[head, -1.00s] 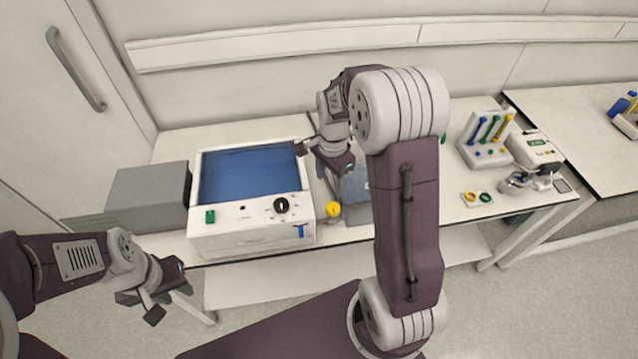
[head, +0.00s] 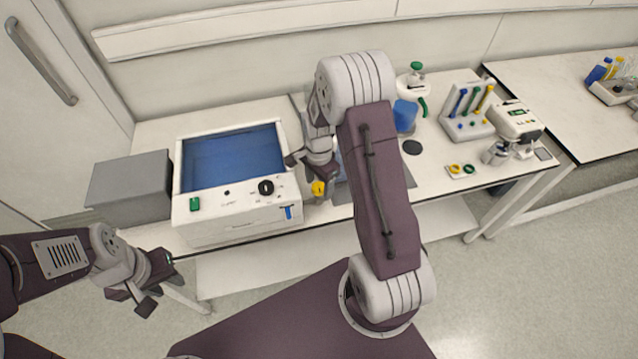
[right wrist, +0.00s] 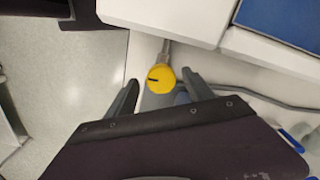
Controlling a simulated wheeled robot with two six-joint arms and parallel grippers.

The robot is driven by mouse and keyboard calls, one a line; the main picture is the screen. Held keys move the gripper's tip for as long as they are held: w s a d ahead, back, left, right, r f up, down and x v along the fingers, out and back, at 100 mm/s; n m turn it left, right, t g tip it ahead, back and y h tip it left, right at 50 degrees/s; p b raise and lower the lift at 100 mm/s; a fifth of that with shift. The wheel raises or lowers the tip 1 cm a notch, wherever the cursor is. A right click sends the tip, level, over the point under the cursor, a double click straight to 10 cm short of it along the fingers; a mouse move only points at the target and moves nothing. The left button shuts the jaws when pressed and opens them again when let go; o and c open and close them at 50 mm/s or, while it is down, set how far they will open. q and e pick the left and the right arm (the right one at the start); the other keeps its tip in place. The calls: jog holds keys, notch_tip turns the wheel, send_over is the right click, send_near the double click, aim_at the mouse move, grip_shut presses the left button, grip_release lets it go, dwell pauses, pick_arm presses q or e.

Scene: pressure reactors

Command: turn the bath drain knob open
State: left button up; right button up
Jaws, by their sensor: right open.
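The bath (head: 248,222) is a white box with blue liquid, left of centre in the head view. A yellow knob (head: 318,188) is beside its right front corner. In the right wrist view the yellow knob (right wrist: 160,79) has a dark mark on its face and sits at the end of a metal pipe (right wrist: 165,48) by the white bath wall. My right gripper (head: 309,170) is open. Its fingers (right wrist: 160,92) are on either side of the knob in the wrist view, with gaps visible. My left gripper (head: 136,301) is low at the left, away from the bath; its jaw state is unclear.
A tube rack (head: 468,118) and a white instrument (head: 515,120) stand at the right. My right arm hides part of the table.

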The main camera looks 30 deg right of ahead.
jog(key=shift+w, duration=0.1)
jog(key=shift+c, duration=1.2)
grip_shut()
